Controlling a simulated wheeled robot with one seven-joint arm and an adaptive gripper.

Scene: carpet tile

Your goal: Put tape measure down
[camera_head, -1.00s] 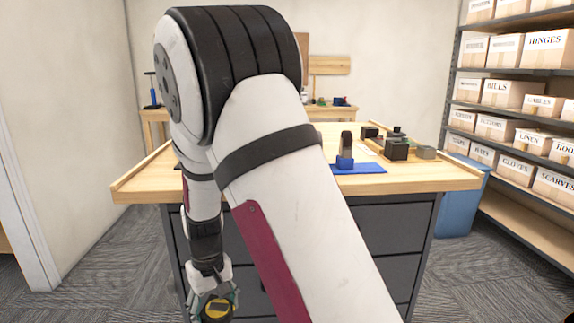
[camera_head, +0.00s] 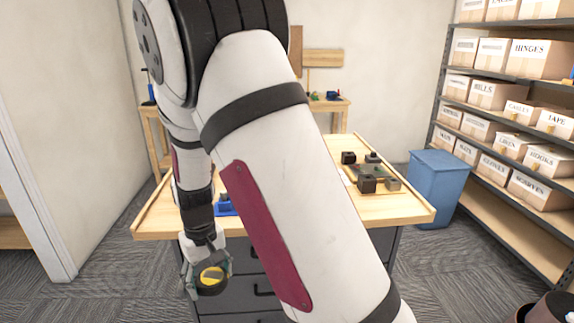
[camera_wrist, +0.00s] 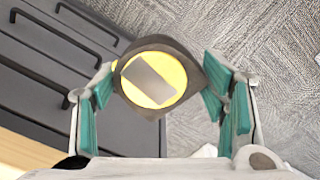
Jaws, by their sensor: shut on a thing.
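The tape measure (camera_wrist: 157,77) is dark with a round yellow face and a grey patch on it. In the wrist view it sits between the green-padded fingers of my gripper (camera_wrist: 160,90), which is shut on it. In the head view the tape measure (camera_head: 211,279) hangs in my gripper (camera_head: 208,276), in front of the workbench's dark drawers and below its wooden top (camera_head: 400,212). Carpet shows beneath it in the wrist view. My arm hides much of the bench top.
Several dark blocks (camera_head: 367,183) stand at the right of the bench top. A blue item (camera_head: 226,207) lies at its left, partly hidden by my arm. A blue bin (camera_head: 434,188) and shelves of labelled boxes (camera_head: 537,60) stand to the right. A second bench stands behind.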

